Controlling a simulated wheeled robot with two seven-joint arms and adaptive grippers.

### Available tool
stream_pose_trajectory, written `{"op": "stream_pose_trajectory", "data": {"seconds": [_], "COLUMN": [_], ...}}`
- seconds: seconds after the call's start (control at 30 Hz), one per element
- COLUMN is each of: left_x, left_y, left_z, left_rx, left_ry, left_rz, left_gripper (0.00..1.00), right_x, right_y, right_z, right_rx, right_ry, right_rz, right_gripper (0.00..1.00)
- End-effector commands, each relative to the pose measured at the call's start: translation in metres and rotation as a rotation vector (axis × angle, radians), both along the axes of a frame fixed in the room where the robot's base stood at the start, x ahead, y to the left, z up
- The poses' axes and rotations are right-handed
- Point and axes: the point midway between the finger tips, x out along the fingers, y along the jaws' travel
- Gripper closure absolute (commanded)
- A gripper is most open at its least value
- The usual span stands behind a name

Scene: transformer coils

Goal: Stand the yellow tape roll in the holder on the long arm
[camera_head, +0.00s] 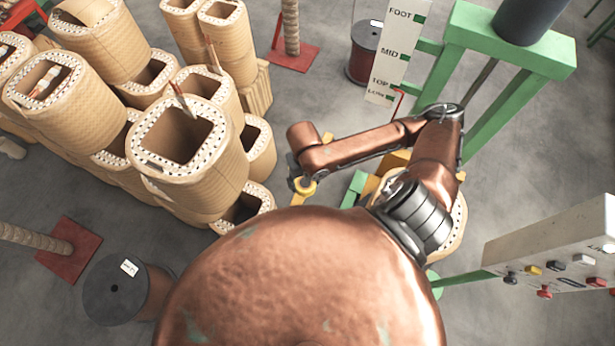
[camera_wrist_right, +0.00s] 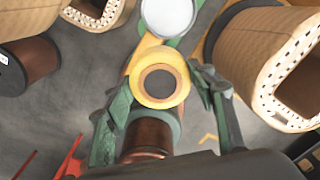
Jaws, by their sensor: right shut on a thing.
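The yellow tape roll (camera_wrist_right: 137,82) is between the fingertips of my right gripper (camera_wrist_right: 160,88) in the right wrist view, its round hole facing the camera. My right gripper (camera_head: 301,176) is shut on it and holds it up; a bit of the yellow roll (camera_head: 305,187) shows below the gripper in the head view. A white disc in a green ring (camera_wrist_right: 168,14) lies just beyond the roll in the wrist view. I cannot tell whether that is the holder, and I cannot pick out the long arm for sure. My left gripper is in neither view.
Tan coils (camera_head: 190,145) crowd the left. A green stand (camera_head: 450,60) with a marked board (camera_head: 398,50) is at the back right. A button box (camera_head: 555,250) is at the right. A dark spool (camera_head: 115,290) stands front left. Bare floor (camera_head: 545,140) shows right of the arm.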

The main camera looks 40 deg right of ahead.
Motion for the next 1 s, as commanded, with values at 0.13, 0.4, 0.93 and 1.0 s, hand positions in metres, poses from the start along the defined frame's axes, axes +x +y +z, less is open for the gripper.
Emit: {"op": "stream_pose_trajectory", "data": {"seconds": [0.13, 0.4, 0.93, 1.0], "left_x": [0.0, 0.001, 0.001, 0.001], "left_y": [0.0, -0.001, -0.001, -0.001], "left_z": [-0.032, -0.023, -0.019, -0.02], "left_rx": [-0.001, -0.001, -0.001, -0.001], "left_ry": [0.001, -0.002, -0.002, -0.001], "left_rz": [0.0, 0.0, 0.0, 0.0], "left_gripper": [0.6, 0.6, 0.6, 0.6], "right_x": [0.02, 0.045, 0.054, 0.055], "right_y": [-0.02, -0.045, -0.054, -0.055], "right_z": [-0.018, -0.055, -0.101, -0.101], "right_rx": [-0.004, 0.0, 0.0, -0.001], "right_ry": [-0.003, 0.001, 0.0, -0.002], "right_rz": [-0.006, -0.005, -0.003, -0.002], "right_gripper": [0.76, 0.76, 0.76, 0.76]}}
